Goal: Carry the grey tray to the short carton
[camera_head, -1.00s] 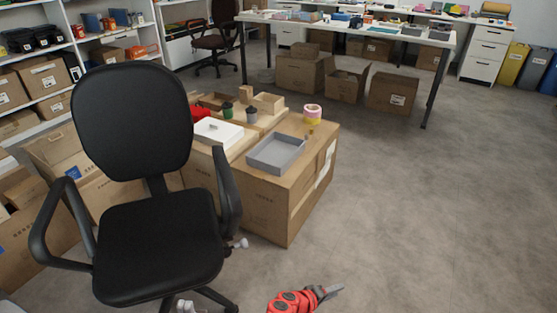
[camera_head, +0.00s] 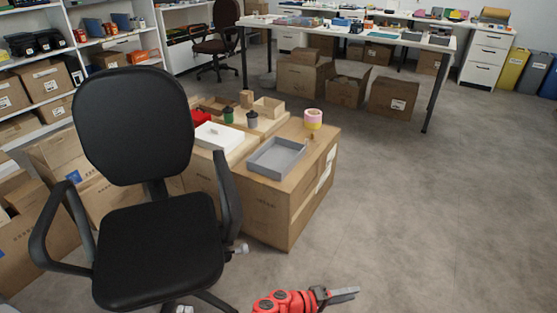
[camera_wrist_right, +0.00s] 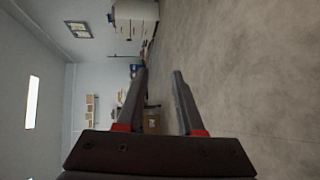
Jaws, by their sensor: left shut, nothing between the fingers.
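The grey tray (camera_head: 276,157) is shallow and open-topped, and looks empty. It lies on top of a brown carton (camera_head: 268,212) right of the black chair. Another carton (camera_head: 201,172) stands beside it, partly hidden by the chair; I cannot tell which carton is the short one. My left gripper (camera_head: 345,294) shows at the bottom of the head view, shut and empty, pointing right, well in front of the tray's carton. My right gripper (camera_wrist_right: 160,72) shows only in its wrist view, open with nothing between its fingers; the tray is not visible there.
A black office chair (camera_head: 160,240) stands left of the tray, its armrest close to the cartons. A tape roll (camera_head: 313,119), a white box (camera_head: 218,135) and two cups sit on the carton tops. A long white table (camera_head: 350,35) stands behind. Floor on the right is clear.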

